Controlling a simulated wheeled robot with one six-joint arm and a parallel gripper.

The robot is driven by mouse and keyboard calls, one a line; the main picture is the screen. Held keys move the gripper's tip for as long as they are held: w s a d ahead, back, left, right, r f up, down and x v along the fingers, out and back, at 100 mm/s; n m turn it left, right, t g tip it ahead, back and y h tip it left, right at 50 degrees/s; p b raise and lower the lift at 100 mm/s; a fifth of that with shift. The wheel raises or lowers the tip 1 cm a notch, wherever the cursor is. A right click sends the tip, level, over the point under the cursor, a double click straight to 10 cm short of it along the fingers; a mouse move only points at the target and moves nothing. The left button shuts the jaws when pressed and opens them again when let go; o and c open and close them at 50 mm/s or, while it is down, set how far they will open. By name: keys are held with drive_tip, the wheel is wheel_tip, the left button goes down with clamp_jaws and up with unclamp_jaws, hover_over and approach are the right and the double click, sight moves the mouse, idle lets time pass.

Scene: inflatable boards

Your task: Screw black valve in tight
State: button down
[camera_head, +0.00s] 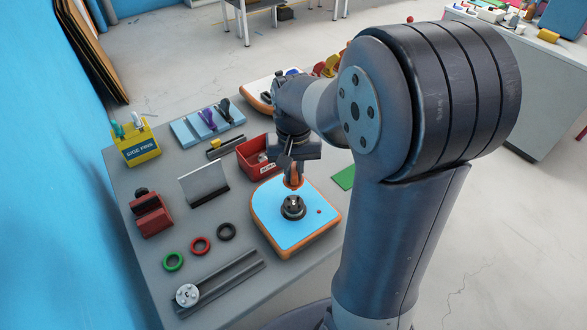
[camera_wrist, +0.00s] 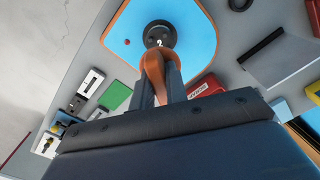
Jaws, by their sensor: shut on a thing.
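The black valve (camera_head: 293,208) sits upright on the blue inflatable board (camera_head: 275,235) with an orange-brown rim. In the wrist view the valve (camera_wrist: 158,33) is at the top centre and the board (camera_wrist: 195,50) surrounds it. My gripper (camera_head: 292,168) is shut on an orange tool (camera_head: 293,181), just behind and above the valve in the head view. In the wrist view my gripper (camera_wrist: 160,78) has the curved tool (camera_wrist: 152,66) between its fingers. The tool's tip overlaps the valve's lower edge there; I cannot tell whether they touch. The valve's threads are hidden.
A red bin (camera_head: 252,160) stands behind the board. Green (camera_head: 173,261), red (camera_head: 200,246) and black (camera_head: 226,231) rings lie to its left. A dark rail (camera_head: 230,278) lies in front of them. An upright plate (camera_head: 204,183) and a red block (camera_head: 151,214) stand farther left.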

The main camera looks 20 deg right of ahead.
sight(294, 186)
drive_tip(key=shift+f+b, duration=2.2)
drive_tip(key=shift+f, duration=0.7)
drive_tip(key=shift+f+b, duration=0.6)
drive_tip(key=shift+f, duration=0.45)
drive_tip(key=c, duration=1.3)
unclamp_jaws()
drive_tip(key=shift+c, duration=0.2)
drive_tip(key=shift+r, duration=0.1)
wheel_tip(294, 186, up, 11)
drive_tip(key=shift+f, duration=0.15)
